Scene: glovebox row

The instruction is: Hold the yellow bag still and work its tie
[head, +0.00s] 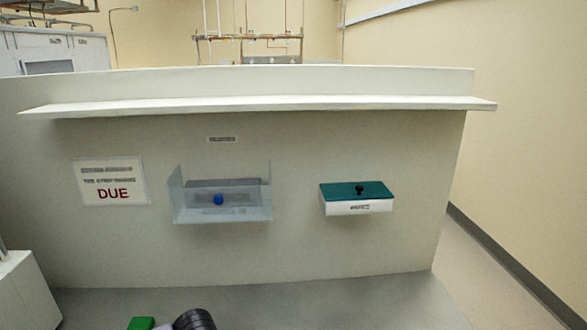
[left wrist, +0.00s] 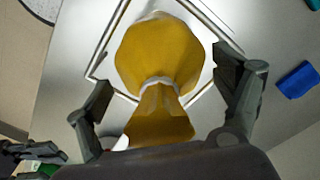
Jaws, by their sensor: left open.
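In the left wrist view the yellow bag (left wrist: 157,55) is seen from above, with a full round body and a gathered neck flaring toward the camera. A pale tie (left wrist: 161,83) circles the neck. My left gripper (left wrist: 163,72) is open, with one finger on each side of the bag; gaps show between the fingers and the neck. What looks like my right gripper (left wrist: 30,154) shows small at the lower left edge, apart from the bag; its jaw state is unclear. The bag is not visible in the head view.
A thin metal frame (left wrist: 97,62) surrounds the bag on the grey surface. A blue block (left wrist: 298,80) lies to the right. In the head view, a clear wall bin (head: 245,213) and a teal-lidded box (head: 345,208) hang on the partition; a green object (head: 140,323) shows at the bottom.

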